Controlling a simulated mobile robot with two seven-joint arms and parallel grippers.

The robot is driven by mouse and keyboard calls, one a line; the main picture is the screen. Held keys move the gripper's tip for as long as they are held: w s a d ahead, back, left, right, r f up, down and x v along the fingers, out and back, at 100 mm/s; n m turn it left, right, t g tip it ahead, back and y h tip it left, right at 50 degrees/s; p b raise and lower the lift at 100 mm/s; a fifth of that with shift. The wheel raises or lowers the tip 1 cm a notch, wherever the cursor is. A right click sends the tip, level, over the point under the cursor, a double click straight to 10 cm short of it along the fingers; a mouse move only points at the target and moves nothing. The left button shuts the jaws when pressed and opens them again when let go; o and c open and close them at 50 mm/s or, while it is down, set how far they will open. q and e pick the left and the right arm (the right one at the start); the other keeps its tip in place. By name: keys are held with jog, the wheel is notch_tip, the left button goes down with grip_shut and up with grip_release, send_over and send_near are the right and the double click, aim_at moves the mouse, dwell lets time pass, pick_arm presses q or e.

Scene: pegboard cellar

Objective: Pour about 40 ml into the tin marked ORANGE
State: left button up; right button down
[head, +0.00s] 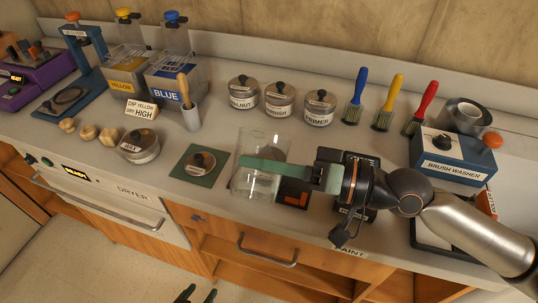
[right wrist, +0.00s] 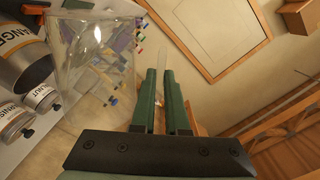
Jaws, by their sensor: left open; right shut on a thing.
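A clear glass beaker (head: 253,185) stands roughly upright near the counter's front in the head view. It also shows left of the fingers in the right wrist view (right wrist: 95,70). I cannot tell whether it holds liquid. My right gripper (head: 262,166) is shut on the beaker, its green fingers nearly together in the right wrist view (right wrist: 163,100). A metal tin (right wrist: 22,60) with a label ending in ANGE shows at the upper left there, cut by the edge. I cannot pick it out surely in the head view. My left gripper (head: 199,294) is open and empty at the bottom edge.
Tins marked WALNUT (head: 242,102), VARNISH (head: 279,111) and PRIMER (head: 318,118) stand behind. A dark device (head: 293,194) is right of the beaker. The brush washer (head: 452,170) is farther right.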

jog(key=shift+w+r+m, duration=0.25)
jog(key=shift+r+m, duration=0.05)
jog(key=shift+r, duration=0.1)
jog(key=shift+w+d+r+m+p, duration=0.15)
jog(key=shift+w+r+m+p, duration=0.25)
jog(key=shift+r+m+p, duration=0.35)
jog(key=shift+f, duration=0.2)
jog(key=shift+s, duration=0.7)
jog(key=shift+s, duration=0.15)
jog(key=shift+a, duration=0.2)
jog(key=shift+m, duration=0.25)
dwell(1.1)
